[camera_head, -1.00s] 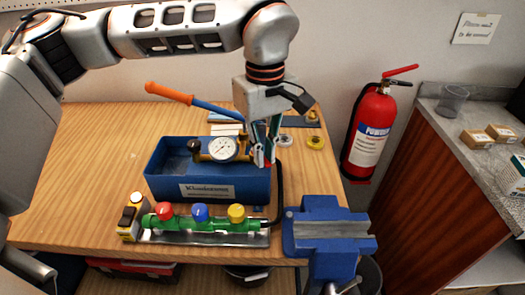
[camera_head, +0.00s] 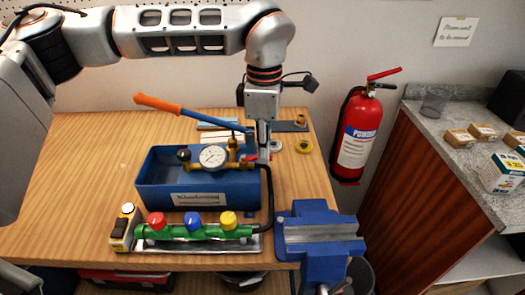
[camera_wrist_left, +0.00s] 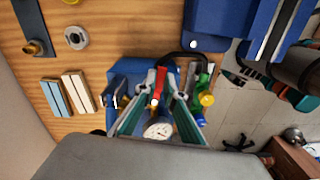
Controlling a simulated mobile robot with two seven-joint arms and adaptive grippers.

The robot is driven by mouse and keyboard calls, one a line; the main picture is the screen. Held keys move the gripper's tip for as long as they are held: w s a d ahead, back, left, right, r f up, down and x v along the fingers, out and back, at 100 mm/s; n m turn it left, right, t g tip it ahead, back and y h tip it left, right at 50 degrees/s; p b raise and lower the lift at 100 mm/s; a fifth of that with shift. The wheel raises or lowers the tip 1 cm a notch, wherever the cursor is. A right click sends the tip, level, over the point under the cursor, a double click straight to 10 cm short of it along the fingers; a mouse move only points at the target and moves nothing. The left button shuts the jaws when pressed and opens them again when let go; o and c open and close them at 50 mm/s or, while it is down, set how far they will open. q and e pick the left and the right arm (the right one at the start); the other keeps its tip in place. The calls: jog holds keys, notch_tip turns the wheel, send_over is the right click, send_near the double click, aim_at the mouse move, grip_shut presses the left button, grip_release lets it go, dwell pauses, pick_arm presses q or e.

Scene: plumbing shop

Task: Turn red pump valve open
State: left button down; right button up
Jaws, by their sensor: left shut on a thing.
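The test pump is a blue box (camera_head: 205,196) with a brass fitting, a round gauge (camera_head: 213,156) and a long orange-and-blue lever (camera_head: 160,106). The red pump valve (camera_head: 249,158) is at the right end of the brass fitting. In the left wrist view its red handle (camera_wrist_left: 160,82) lies between my fingers. My left gripper (camera_head: 264,154) points down at the box's right end, seen nearly edge-on, and is shut on the red valve handle. The wrist view shows both fingers (camera_wrist_left: 160,98) around it. My right gripper is not in view.
A green manifold (camera_head: 195,233) with red, blue and yellow knobs lies in front of the box. A black hose (camera_head: 269,195) runs past its right end. A blue vise (camera_head: 318,236) stands at the front right. Small brass parts (camera_head: 304,146) lie behind. The bench's left side is clear.

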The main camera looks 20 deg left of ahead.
pick_arm(q)
jog(key=shift+w+n, duration=0.4)
jog(key=shift+n, duration=0.5)
jog(key=shift+a, duration=0.1)
jog(key=c, duration=2.1)
grip_release()
jog(key=shift+c, duration=0.2)
jog(key=shift+r, duration=0.1)
notch_tip(320, 180, up, 12)
